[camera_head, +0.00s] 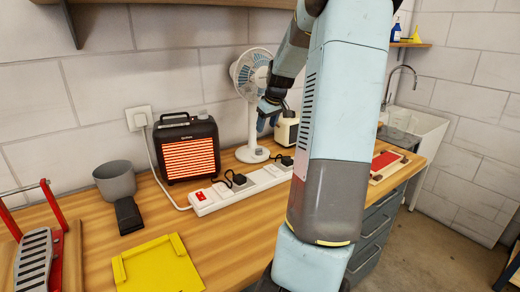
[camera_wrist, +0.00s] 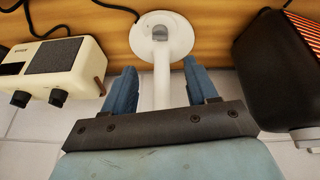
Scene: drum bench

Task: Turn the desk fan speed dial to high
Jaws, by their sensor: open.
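The desk fan (camera_head: 252,153) is white, with a blue-bladed head, a thin upright pole and a round base, and stands on the wooden bench near the wall. In the wrist view, its base (camera_wrist: 178,40) is at the top, with a small grey dial (camera_wrist: 160,33) on it. The dial's setting is too small to read. My gripper (camera_head: 268,113) is beside the fan pole, above the base, and touches no dial. In the wrist view, its blue fingers (camera_wrist: 161,88) are apart and empty, one on each side of the pole in the picture; I cannot tell whether they surround it.
A glowing black heater (camera_head: 187,146) stands left of the fan, and a cream radio (camera_head: 286,131) stands close on its right. A white power strip (camera_head: 237,190) with plugs lies in front. A grey cup (camera_head: 115,180) and yellow tray (camera_head: 158,266) are at left.

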